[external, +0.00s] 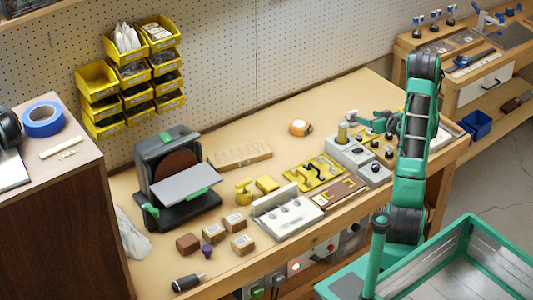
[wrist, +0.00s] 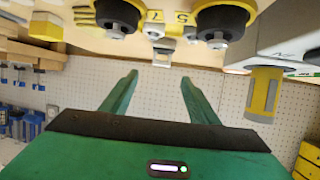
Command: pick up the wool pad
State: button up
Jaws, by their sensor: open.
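I cannot pick out the wool pad with certainty. A small reddish-brown block (external: 187,243) at the bench's front left and a flat yellow block (external: 267,184) near the middle are small pad-like things. My gripper (external: 362,119) is at the right of the bench, low above the grey control box and far from both blocks. In the wrist view my gripper (wrist: 159,77) shows two parted green fingers with nothing between them. The wrist picture looks upside down.
A grey box (external: 345,155) with a yellow-grey post (wrist: 265,95) stands close to my gripper. Black knobs (wrist: 117,17) on yellow mounts are also close. A sander (external: 175,180), wooden blocks (external: 238,222) and a white fixture (external: 288,212) occupy the bench. The back middle is fairly clear.

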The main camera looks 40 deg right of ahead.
aim_at(353, 112)
jog(key=x, duration=1)
jog(key=shift+w+a, duration=0.2)
jog(key=shift+c, duration=0.3)
jog(key=c, duration=1.1)
